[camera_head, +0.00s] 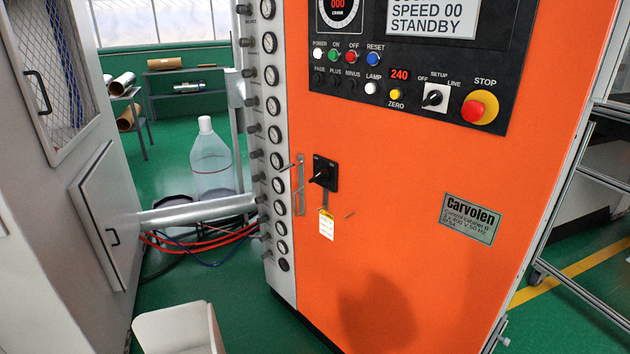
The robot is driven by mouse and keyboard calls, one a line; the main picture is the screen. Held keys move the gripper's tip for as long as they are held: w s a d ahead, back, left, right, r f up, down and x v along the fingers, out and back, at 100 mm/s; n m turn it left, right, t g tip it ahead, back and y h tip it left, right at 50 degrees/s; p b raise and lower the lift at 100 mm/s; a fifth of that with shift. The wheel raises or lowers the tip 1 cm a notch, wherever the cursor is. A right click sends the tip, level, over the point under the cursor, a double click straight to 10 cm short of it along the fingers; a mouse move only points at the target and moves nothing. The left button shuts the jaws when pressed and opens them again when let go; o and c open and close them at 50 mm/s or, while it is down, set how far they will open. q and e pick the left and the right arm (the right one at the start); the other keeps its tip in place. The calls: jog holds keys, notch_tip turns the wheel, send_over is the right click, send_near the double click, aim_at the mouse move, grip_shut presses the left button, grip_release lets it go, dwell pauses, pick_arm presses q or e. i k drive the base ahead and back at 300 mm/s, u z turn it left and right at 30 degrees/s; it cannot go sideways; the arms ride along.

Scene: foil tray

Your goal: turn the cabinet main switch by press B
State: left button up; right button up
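The orange control cabinet (390,215) fills the middle and right of the head view. Its nameplate (469,218) reads Carvolen and seems to say control cabinet B. A black rotary switch (326,172) sits on the left part of its door, with a dark handle tilted slightly from horizontal. A yellow and white tag (326,225) hangs below the switch. A metal door handle (300,185) is just left of it. The display (432,17) above shows SPEED 00 STANDBY. Neither of my grippers is in view.
A column of gauges (274,134) runs along the cabinet's left edge. A silvery tube (198,212) spans to a grey cabinet (75,240) at left. Red hoses (195,246) and a large clear bottle (211,160) are behind. A red stop button (479,107) is upper right.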

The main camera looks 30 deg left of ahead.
aim_at(322, 175)
jog(key=u, duration=0.1)
jog(key=k, duration=0.35)
jog(key=z, duration=0.45)
jog(key=i, duration=1.65)
jog(key=u, duration=3.05)
